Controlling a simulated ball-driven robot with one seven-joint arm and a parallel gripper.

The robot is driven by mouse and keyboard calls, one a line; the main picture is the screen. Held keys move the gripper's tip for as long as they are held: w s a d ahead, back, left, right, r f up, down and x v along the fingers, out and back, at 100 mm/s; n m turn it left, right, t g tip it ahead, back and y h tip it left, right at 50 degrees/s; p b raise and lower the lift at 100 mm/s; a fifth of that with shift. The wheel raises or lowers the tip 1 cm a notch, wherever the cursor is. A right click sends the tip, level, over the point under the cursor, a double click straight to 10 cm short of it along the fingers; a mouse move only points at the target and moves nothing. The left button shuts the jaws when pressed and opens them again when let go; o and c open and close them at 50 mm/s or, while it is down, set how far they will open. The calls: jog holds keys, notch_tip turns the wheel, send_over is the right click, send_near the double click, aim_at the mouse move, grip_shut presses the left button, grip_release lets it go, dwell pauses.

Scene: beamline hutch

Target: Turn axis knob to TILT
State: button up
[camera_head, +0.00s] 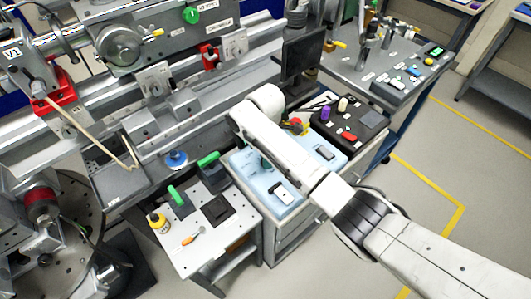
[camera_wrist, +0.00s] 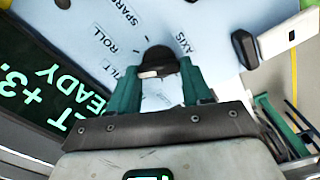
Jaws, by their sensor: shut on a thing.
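The black axis knob (camera_wrist: 160,54) stands on a pale blue panel (camera_wrist: 75,22), with a cream mark on its near left side. The printed words SPARE, ROLL and TILT lie left of the knob, and AXIS is to its right. The mark is on the side of ROLL and TILT; I cannot tell exactly which word it meets. My gripper (camera_wrist: 162,82) has its teal fingers on either side of the knob, shut on it. In the head view my arm reaches over the pale blue panel (camera_head: 240,160) and mostly hides the gripper and knob.
A dark display with green text (camera_wrist: 50,85) is left of the knob. A black and white handle or switch (camera_wrist: 244,48) stands to the right. In the head view, a black box with coloured knobs (camera_head: 370,117) is beside the panel, and a low bench (camera_head: 190,262) stands left.

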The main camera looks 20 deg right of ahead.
jog(key=shift+n, duration=0.6)
jog(key=o, duration=1.1)
jog(key=shift+c, duration=0.2)
jog(key=shift+r, duration=0.1)
notch_tip(320, 180, up, 11)
jog(key=shift+b, duration=0.35)
jog(key=shift+f, duration=0.2)
